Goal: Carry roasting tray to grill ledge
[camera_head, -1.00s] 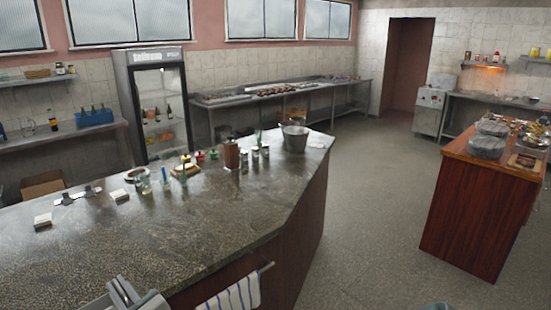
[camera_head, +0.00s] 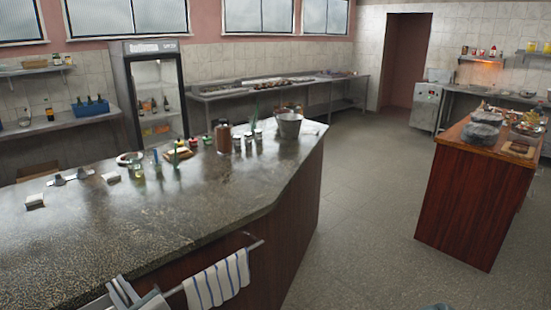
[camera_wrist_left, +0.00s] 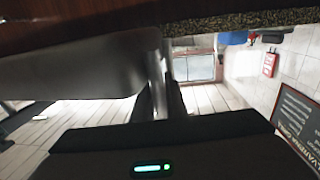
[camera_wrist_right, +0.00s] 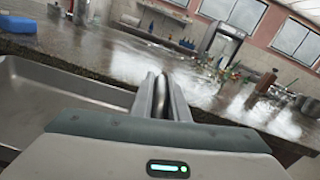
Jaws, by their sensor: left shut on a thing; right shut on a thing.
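The grey metal roasting tray shows at the left of the right wrist view (camera_wrist_right: 70,98), and its underside or side shows at the left of the left wrist view (camera_wrist_left: 75,65). My right gripper (camera_head: 125,292) is low at the left of the head view, in front of the stone-topped counter. In the right wrist view its fingers (camera_wrist_right: 160,97) are shut on the tray's rim. My left gripper (camera_wrist_left: 165,85) is shut on the tray's edge in the left wrist view. It is out of the head view. I cannot tell which surface is the grill ledge.
The stone-topped counter (camera_head: 110,235) holds a metal bucket (camera_head: 289,125) and several small items. A striped towel (camera_head: 217,281) hangs on its rail. A wooden island (camera_head: 470,195) stands at the right. A metal counter (camera_head: 225,95) runs along the back wall. The floor (camera_head: 365,190) between is clear.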

